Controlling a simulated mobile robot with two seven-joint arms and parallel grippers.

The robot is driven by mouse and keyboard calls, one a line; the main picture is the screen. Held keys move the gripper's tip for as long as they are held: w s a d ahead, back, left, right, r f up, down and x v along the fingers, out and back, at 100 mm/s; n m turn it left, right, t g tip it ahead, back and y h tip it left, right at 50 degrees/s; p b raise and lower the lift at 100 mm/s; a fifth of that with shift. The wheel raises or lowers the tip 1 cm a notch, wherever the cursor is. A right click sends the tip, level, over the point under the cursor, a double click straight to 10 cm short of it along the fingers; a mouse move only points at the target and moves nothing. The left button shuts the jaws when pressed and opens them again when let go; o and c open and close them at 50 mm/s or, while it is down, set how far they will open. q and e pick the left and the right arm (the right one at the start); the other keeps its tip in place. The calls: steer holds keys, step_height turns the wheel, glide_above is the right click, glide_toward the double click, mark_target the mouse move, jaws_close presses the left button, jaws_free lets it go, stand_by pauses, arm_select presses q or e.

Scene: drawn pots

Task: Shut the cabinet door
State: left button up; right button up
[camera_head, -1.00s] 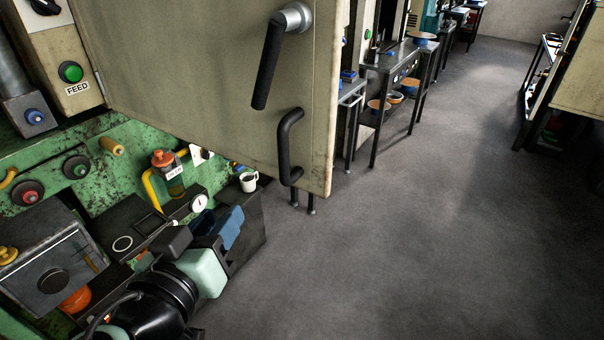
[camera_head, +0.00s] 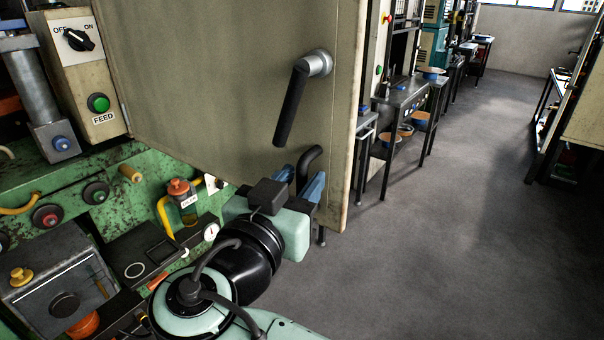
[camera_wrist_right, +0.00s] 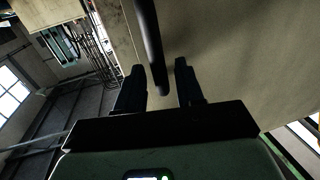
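The cabinet door (camera_head: 200,80) is a large beige panel standing swung out from the green machine (camera_head: 130,205). The door (camera_wrist_right: 220,50) fills the right of that view. My left gripper is not in view.
A control box (camera_head: 85,75) with a green FEED button is left of the door. An orange-capped bottle (camera_head: 182,197) and a gauge (camera_head: 211,231) sit on the machine below the door. Benches (camera_head: 405,100) stand behind on the right. The grey floor (camera_head: 440,250) is clear.

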steer(key=shift+w+d, duration=0.25)
steer(key=shift+w, duration=0.4)
jaws_close()
steer(key=shift+d, duration=0.1)
